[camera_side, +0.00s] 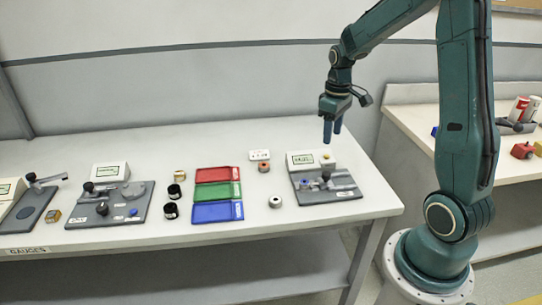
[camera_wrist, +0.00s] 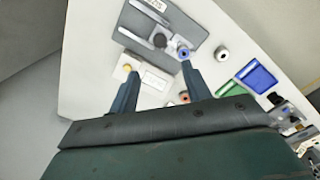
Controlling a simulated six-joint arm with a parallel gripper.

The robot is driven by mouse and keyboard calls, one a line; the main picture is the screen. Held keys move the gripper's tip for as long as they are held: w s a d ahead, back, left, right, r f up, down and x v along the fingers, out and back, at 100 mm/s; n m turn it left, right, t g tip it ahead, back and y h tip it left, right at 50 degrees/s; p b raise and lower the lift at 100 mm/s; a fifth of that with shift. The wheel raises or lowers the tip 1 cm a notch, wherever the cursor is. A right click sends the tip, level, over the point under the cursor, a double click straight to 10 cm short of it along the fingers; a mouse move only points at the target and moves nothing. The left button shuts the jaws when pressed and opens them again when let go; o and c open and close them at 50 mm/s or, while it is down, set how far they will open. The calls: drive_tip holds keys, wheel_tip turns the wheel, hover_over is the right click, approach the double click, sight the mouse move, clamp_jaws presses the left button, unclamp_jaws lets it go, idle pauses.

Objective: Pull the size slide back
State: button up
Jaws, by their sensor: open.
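A size gauge with a grey base (camera_side: 345,192) and a white display box (camera_side: 300,159) stands at the right end of the table. Metal parts, likely including the slide, sit on the base; which is the slide is too small to tell. In the wrist view the grey base (camera_wrist: 195,17) shows at top, with a blue-edged round part (camera_wrist: 183,52) near its corner. A yellowish knob (camera_side: 326,156) is by the display; it also shows in the wrist view (camera_wrist: 127,68). My gripper (camera_side: 332,132) is open and empty, pointing down above the gauge, apart from it; its fingers show in the wrist view (camera_wrist: 159,70).
Left of the gauge are a pale ring (camera_side: 275,201), a reddish ring (camera_side: 263,167) and a white card (camera_side: 259,155). Red (camera_side: 214,174), green (camera_side: 217,191) and blue (camera_side: 217,212) trays lie farther left, then other gauges (camera_side: 110,205). Air around the gripper is clear.

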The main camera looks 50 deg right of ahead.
sight(327, 173)
drive_tip(key=shift+f, duration=0.15)
drive_tip(key=shift+f, duration=6.75)
clamp_jaws()
